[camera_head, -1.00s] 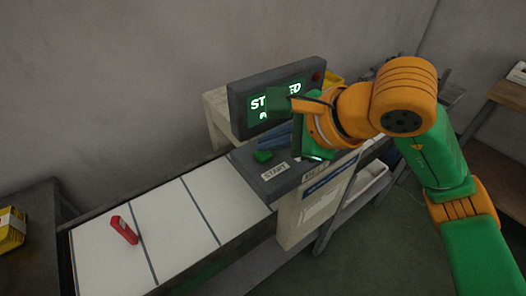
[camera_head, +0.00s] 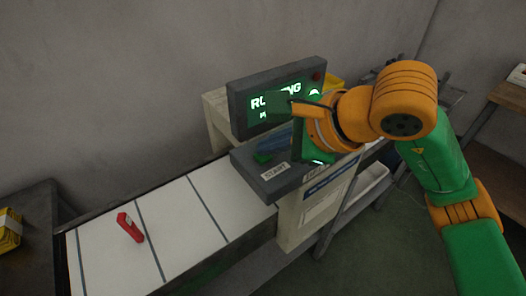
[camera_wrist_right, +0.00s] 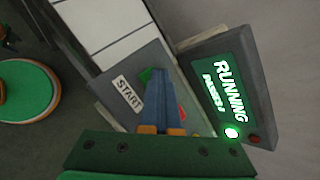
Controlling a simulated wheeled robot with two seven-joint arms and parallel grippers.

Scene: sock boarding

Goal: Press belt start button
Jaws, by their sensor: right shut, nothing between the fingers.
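The green start button (camera_head: 262,158) sits on the grey control panel beside a white START label (camera_head: 275,171). It also shows in the right wrist view (camera_wrist_right: 145,75), partly hidden by my fingers. My right gripper (camera_head: 268,149) is shut and empty, its blue fingers slanting down to the button. In the right wrist view the fingertips (camera_wrist_right: 156,72) overlap the button's edge; I cannot tell for certain whether they touch. The display (camera_wrist_right: 228,90) reads RUNNING with a smaller line below and a lit green lamp. My left gripper is not in view.
A white belt (camera_head: 180,230) with dark cross lines runs left of the panel and carries a red item (camera_head: 130,228). A yellow item (camera_head: 9,231) lies on a dark table at far left. A red button or lamp (camera_head: 317,76) sits on the display housing.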

